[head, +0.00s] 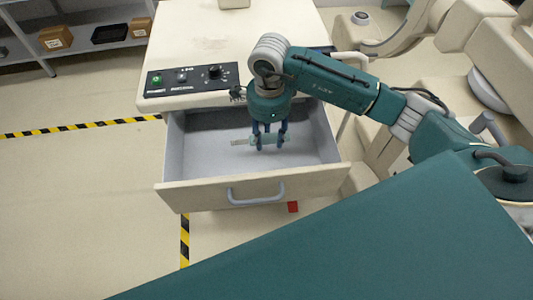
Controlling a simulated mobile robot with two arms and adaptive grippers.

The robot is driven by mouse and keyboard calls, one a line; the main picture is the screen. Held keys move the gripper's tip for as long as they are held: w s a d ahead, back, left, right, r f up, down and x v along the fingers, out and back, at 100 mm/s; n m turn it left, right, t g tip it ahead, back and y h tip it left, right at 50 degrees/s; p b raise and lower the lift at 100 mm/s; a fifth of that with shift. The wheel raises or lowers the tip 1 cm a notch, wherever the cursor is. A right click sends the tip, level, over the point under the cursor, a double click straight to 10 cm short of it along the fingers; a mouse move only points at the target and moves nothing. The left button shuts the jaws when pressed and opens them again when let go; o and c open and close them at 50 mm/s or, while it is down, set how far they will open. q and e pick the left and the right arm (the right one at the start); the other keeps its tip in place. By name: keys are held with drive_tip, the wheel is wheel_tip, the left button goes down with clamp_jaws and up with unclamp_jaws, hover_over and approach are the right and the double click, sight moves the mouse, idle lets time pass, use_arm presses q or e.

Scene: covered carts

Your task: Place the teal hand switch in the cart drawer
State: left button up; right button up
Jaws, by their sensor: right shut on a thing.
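The cart drawer (200,193) is pulled open below the cart's control panel, with a grey interior and a curved grey handle. My right gripper (269,146) points down into the drawer opening. It is shut on the teal hand switch (270,138), a small pale-teal bar lying crosswise between the fingers. The fingers partly hide the switch. I cannot tell whether it touches the drawer floor. My left gripper is not in view.
The cart top (215,45) is beige, with a control panel (190,78) at its front edge. A large teal surface (390,240) fills the lower right. A shelf with boxes (55,38) stands at upper left. The floor at left is clear.

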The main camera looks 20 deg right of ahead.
sight(268, 163)
wheel_tip(268, 163, down, 11)
drive_tip(key=shift+r+p, duration=0.2)
drive_tip(key=shift+p, duration=0.55)
drive_tip(key=shift+f, duration=0.35)
drive_tip(key=shift+f, duration=0.1)
drive_tip(key=o, duration=1.2)
